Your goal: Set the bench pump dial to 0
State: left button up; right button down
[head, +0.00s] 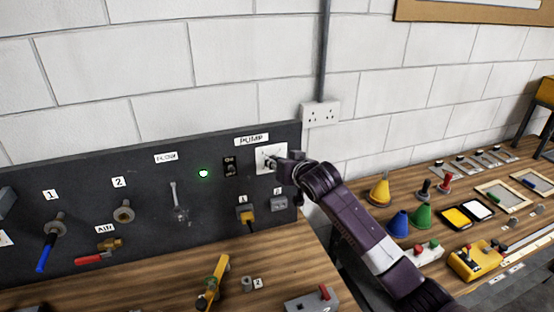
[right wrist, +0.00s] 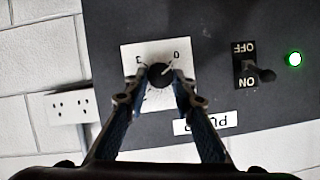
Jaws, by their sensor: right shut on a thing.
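The bench pump dial is a black round knob (right wrist: 160,74) on a white square plate (right wrist: 128,55), under the PUMP label in the head view. A pale pointer mark on the knob runs to the upper right, roughly toward the 0. My right gripper (right wrist: 160,84) is shut on the knob, one finger on each side. In the head view this gripper (head: 279,162) covers part of the plate (head: 266,152). My left gripper is not in view.
A black ON/OFF switch (head: 230,167) and a lit green lamp (head: 204,174) sit left of the dial. A yellow plug (head: 247,214) is below it. A white wall socket (head: 320,112) is to the right. Cones (head: 380,190) and tools stand on the right bench.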

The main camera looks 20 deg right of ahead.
jog(key=shift+s+a+f+n+h, duration=0.15)
jog(key=shift+f+n+h, duration=0.35)
jog(key=shift+n, duration=0.2)
jog(key=c, duration=1.9)
grip_release()
jog(key=shift+c, duration=0.2)
jog(key=o, duration=0.3)
jog(key=shift+r, duration=0.2)
jog(key=shift+r, duration=0.15)
jog(key=v, duration=1.2)
